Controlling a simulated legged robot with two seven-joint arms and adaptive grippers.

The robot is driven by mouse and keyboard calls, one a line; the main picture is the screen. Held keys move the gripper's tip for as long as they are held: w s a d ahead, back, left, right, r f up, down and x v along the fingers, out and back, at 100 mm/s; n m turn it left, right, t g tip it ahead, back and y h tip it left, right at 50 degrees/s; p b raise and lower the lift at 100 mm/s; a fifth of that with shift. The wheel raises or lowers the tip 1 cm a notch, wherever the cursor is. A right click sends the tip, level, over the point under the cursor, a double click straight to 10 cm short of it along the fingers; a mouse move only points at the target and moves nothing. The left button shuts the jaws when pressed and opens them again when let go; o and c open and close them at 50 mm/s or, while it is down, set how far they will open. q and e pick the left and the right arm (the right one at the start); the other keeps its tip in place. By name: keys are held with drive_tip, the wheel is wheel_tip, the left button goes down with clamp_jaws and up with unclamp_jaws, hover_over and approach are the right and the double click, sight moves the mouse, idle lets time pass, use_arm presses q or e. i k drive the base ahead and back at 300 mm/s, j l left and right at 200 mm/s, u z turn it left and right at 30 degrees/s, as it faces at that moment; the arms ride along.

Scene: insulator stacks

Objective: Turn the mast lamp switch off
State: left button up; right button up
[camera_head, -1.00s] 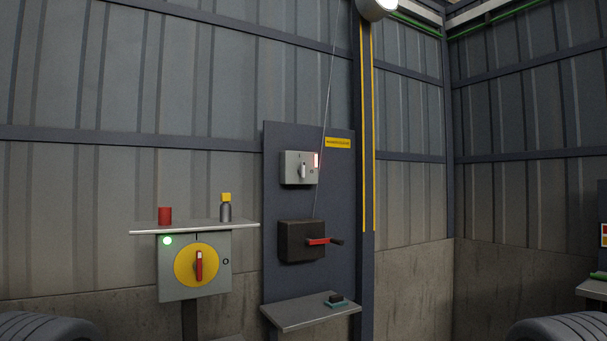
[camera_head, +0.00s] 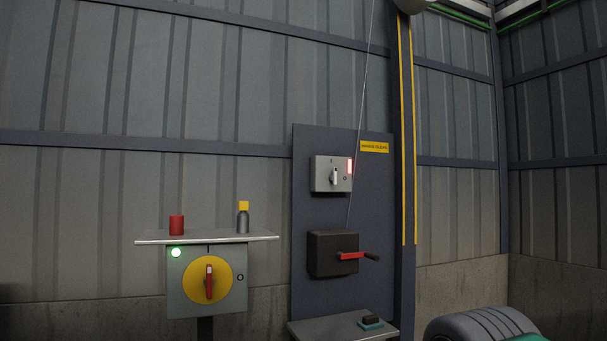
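A grey switch box (camera_head: 331,174) with a white upright handle and a lit red strip sits high on the dark panel. A larger grey box (camera_head: 239,296) at the left has a red handle (camera_head: 209,283) standing upright on a yellow disc, with a green light lit. I cannot tell from labels which switch is the mast lamp's. The lamp (camera_head: 412,5) is cut off at the top edge; its lit face is not visible. Neither gripper is in view.
The dark panel (camera_head: 304,225) also bears a black box (camera_head: 325,254) with a red crank (camera_head: 352,256). A shelf (camera_head: 320,330) below holds a small dark and teal block. A ledge (camera_head: 150,241) holds a red cylinder and a yellow-topped bottle. A post stands right of the panel.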

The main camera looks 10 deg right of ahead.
sight(333, 177)
drive_tip(key=i+l+u, duration=0.1)
drive_tip(key=l, duration=0.3)
drive_tip(key=i+l, duration=0.2)
drive_tip(key=l, duration=0.25)
drive_tip(key=i+l+u, duration=0.15)
drive_tip(key=l, duration=0.25)
drive_tip(key=i+l, duration=0.15)
drive_tip(key=l, duration=0.3)
drive_tip(key=i+l+u, duration=0.15)
drive_tip(key=l, duration=0.3)
drive_tip(key=i+l, duration=0.1)
drive_tip(key=l, duration=0.35)
drive_tip(key=u, duration=0.05)
